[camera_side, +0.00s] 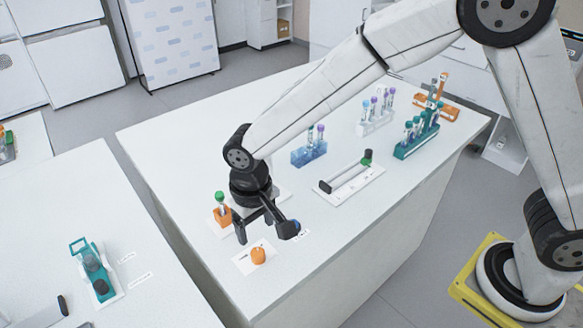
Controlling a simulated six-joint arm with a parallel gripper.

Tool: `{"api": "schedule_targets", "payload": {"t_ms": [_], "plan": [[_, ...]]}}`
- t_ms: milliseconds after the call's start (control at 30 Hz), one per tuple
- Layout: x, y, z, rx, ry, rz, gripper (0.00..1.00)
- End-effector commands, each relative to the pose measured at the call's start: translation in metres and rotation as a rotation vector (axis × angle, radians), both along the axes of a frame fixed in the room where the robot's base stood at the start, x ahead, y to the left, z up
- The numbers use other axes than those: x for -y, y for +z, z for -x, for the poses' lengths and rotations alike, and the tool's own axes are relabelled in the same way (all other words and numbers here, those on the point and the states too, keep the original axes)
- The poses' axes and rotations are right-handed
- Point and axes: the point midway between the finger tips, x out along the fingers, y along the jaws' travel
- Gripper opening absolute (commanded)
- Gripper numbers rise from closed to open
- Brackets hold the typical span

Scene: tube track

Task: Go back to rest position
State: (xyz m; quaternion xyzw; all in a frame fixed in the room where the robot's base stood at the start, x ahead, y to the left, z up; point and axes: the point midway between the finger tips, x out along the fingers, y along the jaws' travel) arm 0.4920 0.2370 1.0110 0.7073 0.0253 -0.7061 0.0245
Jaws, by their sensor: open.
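My gripper (268,233) is open and points down over the left part of the white table (180,150). No object shows between its fingers. Just below it, an orange round piece (258,256) sits on a white card. Behind and left of it, an orange holder (222,216) carries a tube with a green cap (220,197). My wrist hides part of the white plate behind it.
A blue tube rack (309,152), a white rack (376,122), a teal rack (415,142) and an orange rack (437,108) stand farther back. A white tray with a black-ended device (347,180) lies mid-table. A second table at left holds a teal device (94,268).

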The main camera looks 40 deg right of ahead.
Motion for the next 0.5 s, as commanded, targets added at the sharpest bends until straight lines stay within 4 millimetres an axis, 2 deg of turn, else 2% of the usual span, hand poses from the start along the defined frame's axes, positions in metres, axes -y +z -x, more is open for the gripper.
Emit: {"api": "schedule_targets", "payload": {"t_ms": [167,233,367,500], "plan": [[0.025,0.005,0.000,0.016,-0.010,-0.009,0.78],[0.042,0.008,0.001,0.029,-0.016,-0.015,0.78],[0.081,0.015,0.007,0.060,-0.028,-0.025,0.78],[0.129,0.021,0.022,0.102,-0.042,-0.032,0.78]]}}
